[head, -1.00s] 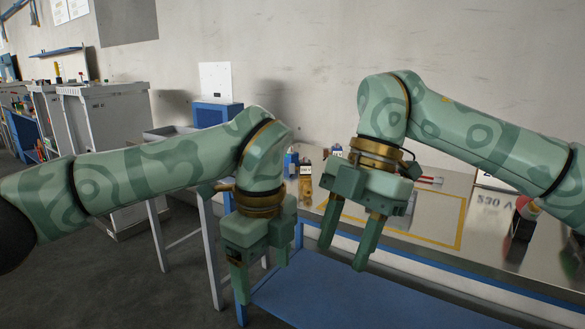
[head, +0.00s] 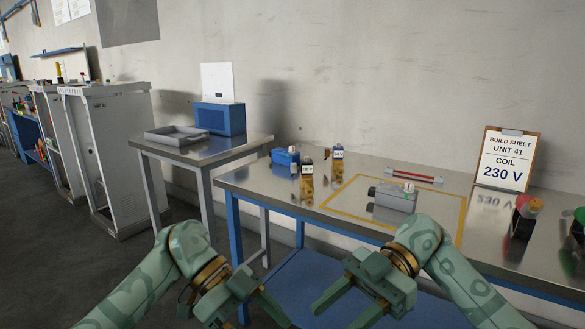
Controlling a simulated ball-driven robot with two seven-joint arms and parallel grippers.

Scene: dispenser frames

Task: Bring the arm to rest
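My two green patterned arms come in low from the bottom of the head view. My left gripper (head: 264,322) is at the bottom centre, in front of the steel bench (head: 270,188). Its fingers look apart and nothing shows between them; the lower finger is partly cut off by the frame edge. My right gripper (head: 333,318) is just to the right of it, also low in front of the bench. Its two fingers are spread and empty. Neither gripper touches anything on the bench.
The bench holds a grey unit (head: 393,197) inside a yellow outline, labelled relays (head: 307,180), a blue part (head: 286,157) and a red-and-green button area at right. A side table (head: 205,150) carries a grey tray (head: 176,136) and blue box (head: 219,118).

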